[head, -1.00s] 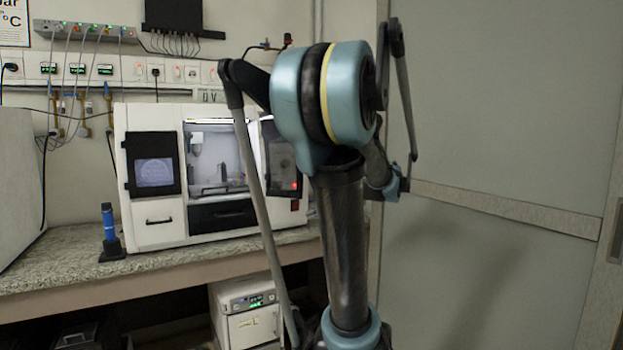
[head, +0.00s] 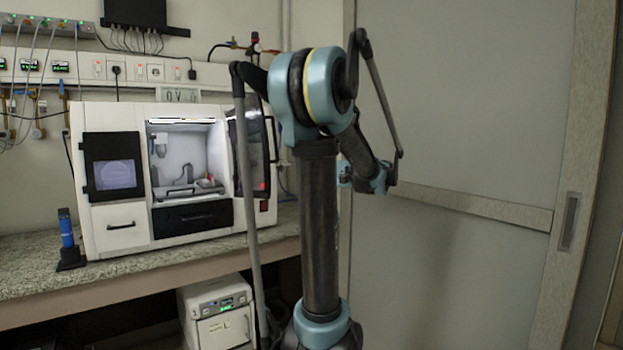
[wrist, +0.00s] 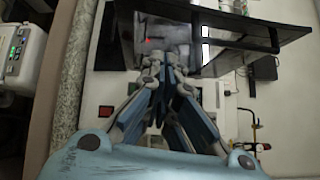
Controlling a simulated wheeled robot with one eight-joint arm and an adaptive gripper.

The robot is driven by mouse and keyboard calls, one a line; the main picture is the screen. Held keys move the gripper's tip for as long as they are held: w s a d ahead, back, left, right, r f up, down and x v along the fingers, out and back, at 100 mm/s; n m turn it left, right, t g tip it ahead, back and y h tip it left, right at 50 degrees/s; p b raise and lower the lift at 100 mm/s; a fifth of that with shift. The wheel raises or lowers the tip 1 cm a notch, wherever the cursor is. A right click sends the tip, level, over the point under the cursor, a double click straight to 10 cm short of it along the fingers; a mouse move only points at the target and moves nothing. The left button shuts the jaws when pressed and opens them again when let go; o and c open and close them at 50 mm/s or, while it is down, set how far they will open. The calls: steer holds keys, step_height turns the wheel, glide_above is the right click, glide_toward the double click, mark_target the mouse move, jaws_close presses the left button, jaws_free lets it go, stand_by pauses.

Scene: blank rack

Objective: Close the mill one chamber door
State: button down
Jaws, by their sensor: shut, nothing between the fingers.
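The white mill (head: 120,222) stands on the counter with its chamber (head: 185,160) open to view. Its dark-framed chamber door (head: 268,150) is open, swung out at the chamber's right side and partly covered by my arm in the head view. In the wrist view, the door's black frame (wrist: 255,42) shows at the top, beyond my fingertips. My gripper (wrist: 170,68) is shut and empty, pointing toward the door area; I cannot tell whether it touches it. In the head view the fingers are hard to make out.
A blue bottle-like item (head: 67,232) stands on the counter (head: 30,270) left of the mill. A small white unit (head: 220,312) sits below the counter. A grey sliding door (head: 450,130) fills the right side. A red switch (wrist: 106,112) is beside my gripper.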

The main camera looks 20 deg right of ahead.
steer(key=w+a, duration=0.1)
steer(key=a, duration=0.7)
steer(key=shift+a, duration=0.25)
steer(key=shift+r, duration=0.1)
